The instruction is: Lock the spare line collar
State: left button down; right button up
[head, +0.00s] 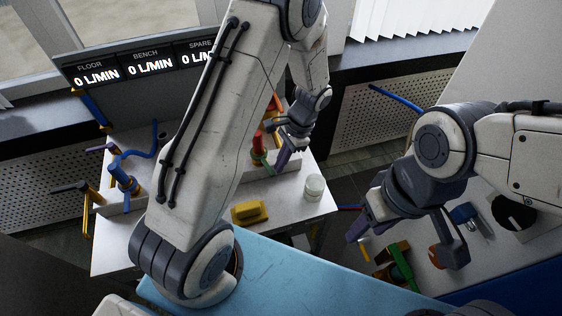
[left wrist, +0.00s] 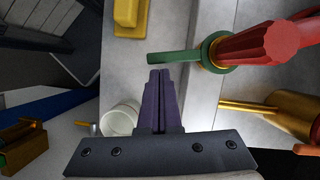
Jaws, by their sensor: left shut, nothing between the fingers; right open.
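A green collar (left wrist: 207,50) with a flat tab circles the brass line just behind a red ribbed handle (left wrist: 262,42) in the left wrist view. In the head view, the red handle (head: 258,140) and green collar (head: 260,157) stand on the right part of the white bench. I cannot read which line this is. My left gripper (left wrist: 158,75) is shut and empty, its purple fingertips just short of the collar's tab. The left gripper (head: 282,160) also shows beside the collar in the head view. My right gripper (head: 405,246) is open and empty over the right-hand table.
A yellow block (head: 249,212) and white cup (head: 314,187) sit on the bench. A blue-handled valve (head: 123,175) stands at left. A green-handled fitting (head: 401,266) lies below my right gripper. A display (head: 150,62) reads 0 L/MIN for floor, bench and spare.

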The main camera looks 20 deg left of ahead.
pick_arm(q)
jog(key=s+m, duration=0.1)
jog(key=m, duration=0.1)
jog(key=shift+s+a+m+t+y+p, duration=0.3)
jog(key=shift+s+a+t+y, duration=0.1)
jog(key=shift+w+d, duration=0.1)
jog(key=shift+w, duration=0.1)
